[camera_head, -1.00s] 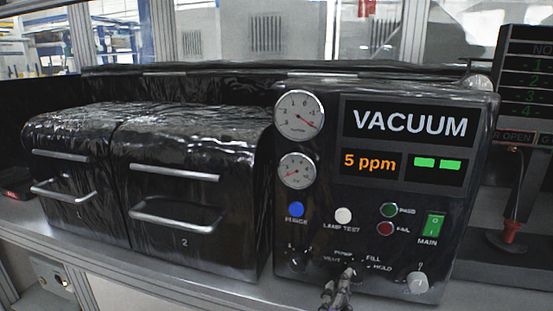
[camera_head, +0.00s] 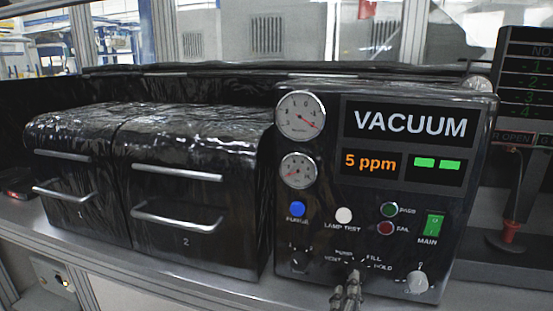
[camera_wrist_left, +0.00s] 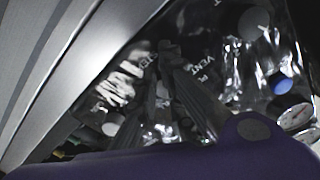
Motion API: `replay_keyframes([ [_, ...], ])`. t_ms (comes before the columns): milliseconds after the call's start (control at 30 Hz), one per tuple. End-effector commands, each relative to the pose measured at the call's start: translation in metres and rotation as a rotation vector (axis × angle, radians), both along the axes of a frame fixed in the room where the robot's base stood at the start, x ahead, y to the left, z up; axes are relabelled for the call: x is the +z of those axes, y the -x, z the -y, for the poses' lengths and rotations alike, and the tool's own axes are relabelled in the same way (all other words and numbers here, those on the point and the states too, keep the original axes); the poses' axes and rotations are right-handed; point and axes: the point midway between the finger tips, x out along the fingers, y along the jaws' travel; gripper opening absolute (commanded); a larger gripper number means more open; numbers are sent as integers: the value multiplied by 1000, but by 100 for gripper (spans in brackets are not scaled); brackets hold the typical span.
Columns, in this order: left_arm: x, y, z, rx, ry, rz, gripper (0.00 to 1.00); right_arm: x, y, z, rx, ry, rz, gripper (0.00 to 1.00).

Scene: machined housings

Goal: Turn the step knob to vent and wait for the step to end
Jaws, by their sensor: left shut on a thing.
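The black control panel (camera_head: 321,225) shows "VACUUM", an orange "5 ppm" and two green bars. The step knob is at the lower middle of the panel, among the labels VENT, PUMP, FILL and HOLD; my left gripper (camera_head: 347,289) covers it in the head view. The left gripper is shut on the knob, its fingers (camera_wrist_left: 180,95) reaching to the panel face in the left wrist view. Which label the knob points to is hidden. My right gripper is in neither view.
Two black chambers with bar handles (camera_head: 178,222) stand left of the panel. Near the knob are a dark knob (camera_head: 299,258), a white knob (camera_head: 417,282), a blue purge button (camera_head: 297,209), a lamp test button (camera_head: 344,215) and the green main switch (camera_head: 435,225).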

Motion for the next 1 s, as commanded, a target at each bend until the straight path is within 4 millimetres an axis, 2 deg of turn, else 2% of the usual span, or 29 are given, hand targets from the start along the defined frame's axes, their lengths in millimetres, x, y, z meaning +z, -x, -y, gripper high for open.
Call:
replay_keyframes([
  [33,-1,1,7,-12,1,-3,0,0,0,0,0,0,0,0],
  [100,-2,1,8,-12,0,-3,0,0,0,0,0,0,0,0],
  [567,-2,1,9,-13,2,-1,0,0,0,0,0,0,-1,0],
  [833,-11,1,6,-12,1,-5,0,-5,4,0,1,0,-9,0],
  [1000,-12,14,0,-8,-1,-7,0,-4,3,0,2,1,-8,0],
])
